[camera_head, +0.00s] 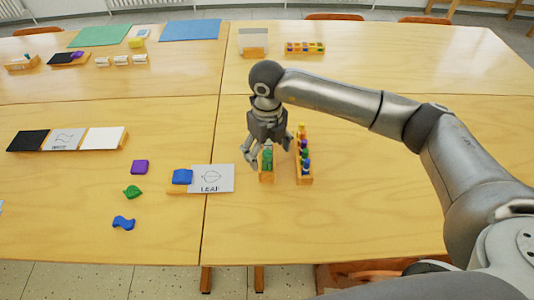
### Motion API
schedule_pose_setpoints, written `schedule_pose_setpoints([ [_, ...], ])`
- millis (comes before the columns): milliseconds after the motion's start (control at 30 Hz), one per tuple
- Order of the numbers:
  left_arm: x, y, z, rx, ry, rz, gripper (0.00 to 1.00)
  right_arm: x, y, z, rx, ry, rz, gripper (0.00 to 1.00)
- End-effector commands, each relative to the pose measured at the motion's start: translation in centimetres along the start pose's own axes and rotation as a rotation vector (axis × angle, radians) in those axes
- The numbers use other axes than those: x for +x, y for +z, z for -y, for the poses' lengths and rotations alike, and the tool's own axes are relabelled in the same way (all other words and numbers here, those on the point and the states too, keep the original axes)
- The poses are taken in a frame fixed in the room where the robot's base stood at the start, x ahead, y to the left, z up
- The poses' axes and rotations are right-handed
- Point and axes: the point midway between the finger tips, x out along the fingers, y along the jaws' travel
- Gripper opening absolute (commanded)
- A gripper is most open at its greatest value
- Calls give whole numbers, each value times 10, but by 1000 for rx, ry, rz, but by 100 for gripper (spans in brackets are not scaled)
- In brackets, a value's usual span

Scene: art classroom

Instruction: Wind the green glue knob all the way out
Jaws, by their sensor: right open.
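The green glue knob (267,162) stands upright on a small wooden block (267,178) near the middle of the table. My right gripper (266,156) points down over it, its open fingers spread on either side of the green piece. The gripper partly hides the top of the knob, and I cannot tell whether a finger touches it. My left gripper is out of view.
A wooden rack (304,179) with several coloured pieces stands close to the right of the block. The front right table is clear.

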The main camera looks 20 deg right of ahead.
Motion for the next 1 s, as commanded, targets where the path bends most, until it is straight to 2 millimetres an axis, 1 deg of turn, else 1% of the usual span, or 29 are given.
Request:
schedule_pose_setpoints([
  [767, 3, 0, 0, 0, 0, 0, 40, -1, 0, 0, -7, 0, 0, 80],
  [867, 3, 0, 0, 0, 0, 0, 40, -1, 0, 0, -7, 0, 0, 70],
  [1000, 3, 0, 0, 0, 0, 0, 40, -1, 0, 0, -7, 0, 0, 52],
])
